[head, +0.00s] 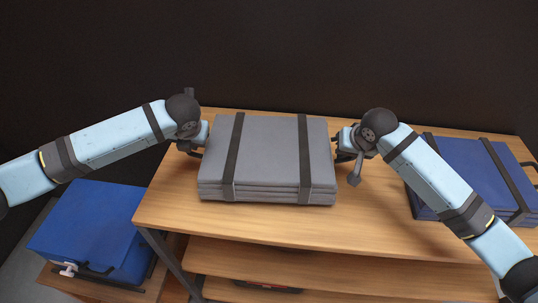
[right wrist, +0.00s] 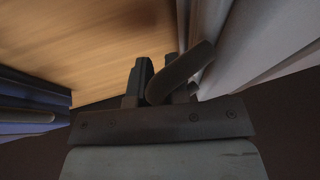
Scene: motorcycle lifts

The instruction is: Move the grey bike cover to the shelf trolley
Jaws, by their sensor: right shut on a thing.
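The grey bike cover (head: 272,150) is a folded, layered bundle with two black straps. It lies on a wooden top (head: 270,224) with shelves below; I cannot tell whether this is the shelf trolley. My right gripper (head: 343,154) is at the cover's right side, shut on its dark side handle. In the right wrist view the curved handle (right wrist: 182,72) sits at the jaws (right wrist: 160,85), with the grey cover (right wrist: 255,45) to the right. My left gripper (head: 194,150) is at the cover's left side; its fingers are mostly hidden.
A blue strapped bundle (head: 460,172) lies on the top to the right, beneath my right arm; it also shows in the right wrist view (right wrist: 30,105). A blue box (head: 92,228) stands lower left on a low wooden surface. Bare wood lies in front of the cover.

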